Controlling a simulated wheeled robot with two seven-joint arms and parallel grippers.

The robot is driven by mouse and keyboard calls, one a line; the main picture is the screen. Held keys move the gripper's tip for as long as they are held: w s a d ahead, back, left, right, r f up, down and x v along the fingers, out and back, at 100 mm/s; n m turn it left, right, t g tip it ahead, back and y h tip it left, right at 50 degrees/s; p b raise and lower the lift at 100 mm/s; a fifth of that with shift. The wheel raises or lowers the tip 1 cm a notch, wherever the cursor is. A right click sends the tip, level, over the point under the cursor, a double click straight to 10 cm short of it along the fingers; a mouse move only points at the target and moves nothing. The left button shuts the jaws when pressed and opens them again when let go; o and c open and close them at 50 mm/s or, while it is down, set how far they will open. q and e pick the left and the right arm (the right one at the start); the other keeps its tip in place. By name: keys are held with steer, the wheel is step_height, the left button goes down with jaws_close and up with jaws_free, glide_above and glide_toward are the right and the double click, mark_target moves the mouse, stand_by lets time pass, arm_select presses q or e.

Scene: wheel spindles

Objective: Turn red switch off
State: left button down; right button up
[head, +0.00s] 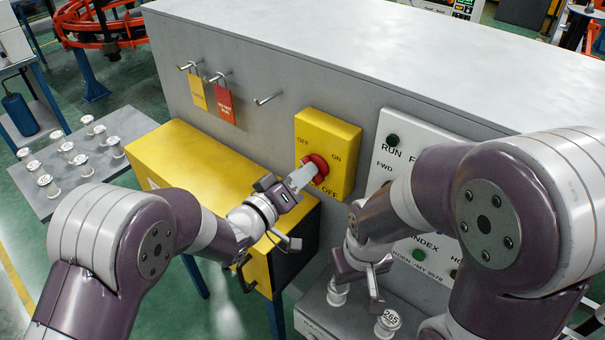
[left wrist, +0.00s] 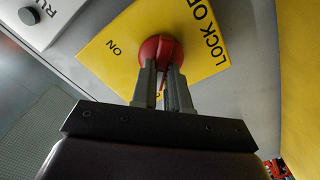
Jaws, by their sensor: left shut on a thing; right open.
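The red switch (head: 317,165) is a round rotary knob on a yellow box (head: 341,137) on the grey cabinet's front. The box is marked OFF at upper left, ON at right and LOCK OFF below. My left gripper (head: 303,178) is shut on the red switch. In the left wrist view its two fingers (left wrist: 163,88) lie on either side of the knob's raised grip (left wrist: 160,50), partly hiding it. My right gripper (head: 371,279) is open above the small grey surface at lower right, near a white spindle piece, apart from the switch.
A yellow cabinet (head: 190,150) stands below and left of the switch. Yellow and red padlock tags (head: 224,103) hang on pegs. A white control panel (head: 385,165) is right of the switch. White spindle pieces stand on a left table (head: 75,205) and at lower right (head: 388,322).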

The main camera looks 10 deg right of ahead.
arm_select(q)
steer(key=shift+f, duration=0.15)
steer(key=c, duration=1.1)
jaws_free()
steer(key=b+v, duration=0.3)
steer(key=v, duration=0.9)
steer(key=shift+s+a, duration=0.25)
steer(key=shift+s, duration=0.05)
